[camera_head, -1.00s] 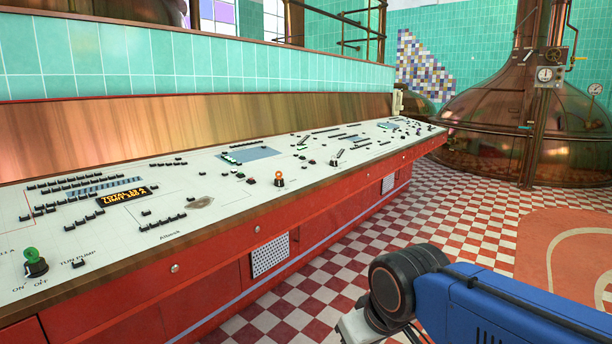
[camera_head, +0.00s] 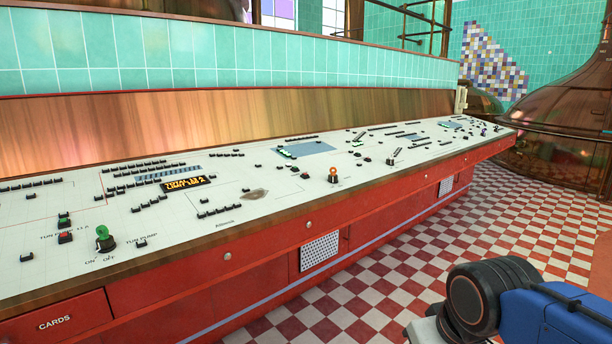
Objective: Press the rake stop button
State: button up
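A long white control panel (camera_head: 300,205) on a red console runs from the left front to the right back. A red button (camera_head: 65,237) and a green button (camera_head: 64,222) sit at its left, beside a green-topped ON/OFF switch (camera_head: 104,238). An orange-topped switch (camera_head: 333,174) stands further right, with small red and green buttons (camera_head: 378,161) beyond it. No rake stop label is readable. My blue and black arm shows at the lower right, over the floor and apart from the panel. My gripper is out of the picture.
A large copper kettle (camera_head: 565,120) stands at the back right.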

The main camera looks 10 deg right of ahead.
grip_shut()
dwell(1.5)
